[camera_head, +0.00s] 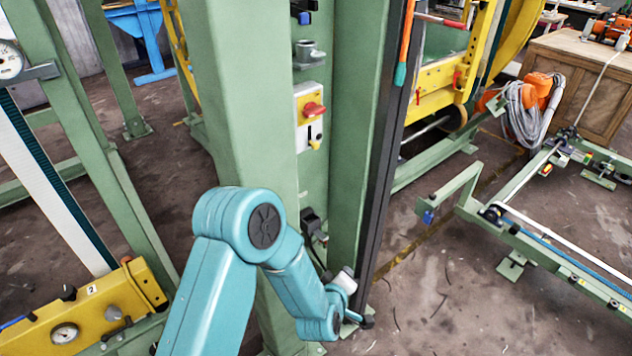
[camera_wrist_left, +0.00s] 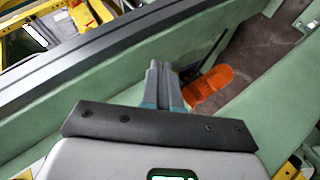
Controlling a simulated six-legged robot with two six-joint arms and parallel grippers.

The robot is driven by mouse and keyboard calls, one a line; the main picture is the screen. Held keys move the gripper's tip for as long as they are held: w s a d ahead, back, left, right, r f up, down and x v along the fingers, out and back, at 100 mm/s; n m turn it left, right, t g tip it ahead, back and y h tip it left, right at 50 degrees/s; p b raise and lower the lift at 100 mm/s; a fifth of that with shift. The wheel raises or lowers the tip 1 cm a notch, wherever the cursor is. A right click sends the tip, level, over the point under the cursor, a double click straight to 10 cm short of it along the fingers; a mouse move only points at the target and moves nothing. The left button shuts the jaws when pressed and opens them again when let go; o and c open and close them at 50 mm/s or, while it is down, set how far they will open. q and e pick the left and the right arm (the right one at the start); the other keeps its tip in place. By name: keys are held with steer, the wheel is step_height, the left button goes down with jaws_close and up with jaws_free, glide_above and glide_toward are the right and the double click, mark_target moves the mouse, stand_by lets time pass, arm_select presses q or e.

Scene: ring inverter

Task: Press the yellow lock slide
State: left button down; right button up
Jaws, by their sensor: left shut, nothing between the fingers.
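A small yellow part (camera_head: 316,143), which looks like the lock slide, sits at the bottom of a pale control plate (camera_head: 300,118) on the green post, below a red knob (camera_head: 313,108). My left arm reaches in from below, and its pale left gripper (camera_head: 346,281) is low by the post, well below the yellow part. In the left wrist view its grey fingers (camera_wrist_left: 161,84) are shut and empty, close to an orange object (camera_wrist_left: 208,86) that I cannot identify. I cannot make out the lock slide surely in that view. My right gripper is not in view.
The green post (camera_head: 240,90) and a dark vertical rail (camera_head: 376,180) stand close to my arm. A yellow gauge unit (camera_head: 85,310) is at lower left. A low green frame (camera_head: 530,245) stands at right. Concrete floor (camera_head: 430,300) is open between post and frame.

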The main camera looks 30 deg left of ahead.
arm_select(q)
steer(key=w+a+r+n+t+y+b, duration=0.4)
steer(key=w+r+n+t+y, duration=0.1)
steer(key=r+n, duration=0.3)
steer(key=n+g+y+b, duration=0.1)
steer(key=n+y+b, duration=0.3)
steer(key=n+y, duration=0.8)
glide_toward(314, 144)
step_height(314, 144, down, 3)
steer(key=s+d+n, duration=0.1)
steer(key=s+d, duration=0.1)
steer(key=s, duration=0.1)
steer(key=shift+w+a+h, duration=0.15)
steer(key=shift+h, duration=0.25)
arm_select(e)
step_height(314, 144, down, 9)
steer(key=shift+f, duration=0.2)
arm_select(q)
steer(key=shift+p, duration=0.3)
steer(key=shift+p+x, duration=4.75)
steer(key=shift+x, duration=0.25)
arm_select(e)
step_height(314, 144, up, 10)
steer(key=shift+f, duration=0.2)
